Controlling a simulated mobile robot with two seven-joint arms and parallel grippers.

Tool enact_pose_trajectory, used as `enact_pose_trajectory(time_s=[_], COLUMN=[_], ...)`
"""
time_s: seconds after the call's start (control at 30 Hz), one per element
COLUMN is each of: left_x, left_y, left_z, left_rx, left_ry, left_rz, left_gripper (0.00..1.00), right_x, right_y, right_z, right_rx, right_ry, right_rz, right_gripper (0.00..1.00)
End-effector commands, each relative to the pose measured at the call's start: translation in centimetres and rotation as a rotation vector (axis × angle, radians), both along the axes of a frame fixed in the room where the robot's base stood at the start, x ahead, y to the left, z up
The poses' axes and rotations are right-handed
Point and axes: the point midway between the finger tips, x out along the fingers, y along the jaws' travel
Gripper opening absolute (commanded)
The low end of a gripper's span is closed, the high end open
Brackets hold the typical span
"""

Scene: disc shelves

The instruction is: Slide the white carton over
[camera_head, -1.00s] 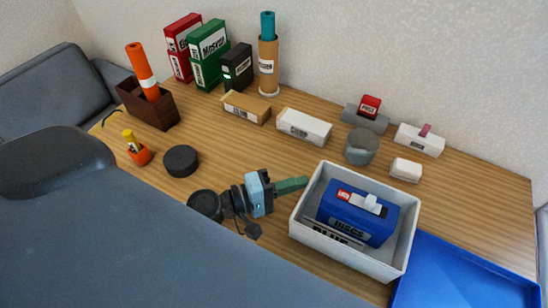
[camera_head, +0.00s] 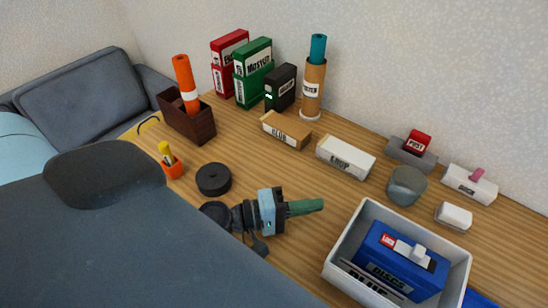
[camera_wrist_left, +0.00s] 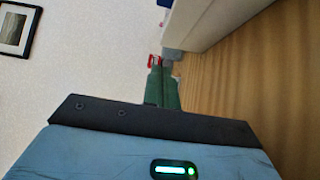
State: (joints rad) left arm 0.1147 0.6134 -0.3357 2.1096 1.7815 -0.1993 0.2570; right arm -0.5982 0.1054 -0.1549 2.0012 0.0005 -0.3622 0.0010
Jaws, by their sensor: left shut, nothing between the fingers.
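The white carton (camera_head: 345,158) with dark lettering lies on the wooden table, between the tan box and the grey round pot. My left gripper (camera_head: 318,205) is shut and empty, with its green fingers pointing right. It is in front of the carton and apart from it, left of the grey-white bin. In the left wrist view the shut fingers (camera_wrist_left: 162,88) point away from the camera; a pale, flat-sided thing (camera_wrist_left: 215,18) is ahead, and I cannot tell which object it is. My right gripper is not in view.
The bin (camera_head: 345,237) holds a blue box (camera_head: 400,262). A grey pot (camera_head: 406,186), a small white block (camera_head: 453,217) and a white box with a pink top (camera_head: 470,184) stand to the right. A black disc (camera_head: 213,179) lies left. Bare table lies between gripper and carton.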

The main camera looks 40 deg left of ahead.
Motion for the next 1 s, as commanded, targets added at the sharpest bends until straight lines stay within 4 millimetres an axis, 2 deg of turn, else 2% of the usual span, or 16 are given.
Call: enact_pose_trajectory(time_s=[0.03, 0.3, 0.6, 1.0], left_x=[-1.0, -3.9, -5.2, -5.4], left_y=[0.7, 3.4, 4.8, 4.9], left_z=[-1.0, -0.7, -0.3, -0.1], left_rx=[-0.001, 0.001, -0.002, -0.001], left_ry=[0.013, 0.009, 0.003, 0.0], left_rz=[0.001, -0.002, 0.0, 0.0], left_gripper=[0.0, 0.0, 0.0, 0.0], right_x=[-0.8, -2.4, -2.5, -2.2], right_y=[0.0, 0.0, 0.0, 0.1], right_z=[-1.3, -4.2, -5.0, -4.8], right_rx=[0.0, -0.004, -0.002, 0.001], right_ry=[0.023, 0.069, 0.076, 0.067], right_rz=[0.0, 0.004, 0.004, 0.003], right_gripper=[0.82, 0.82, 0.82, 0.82])
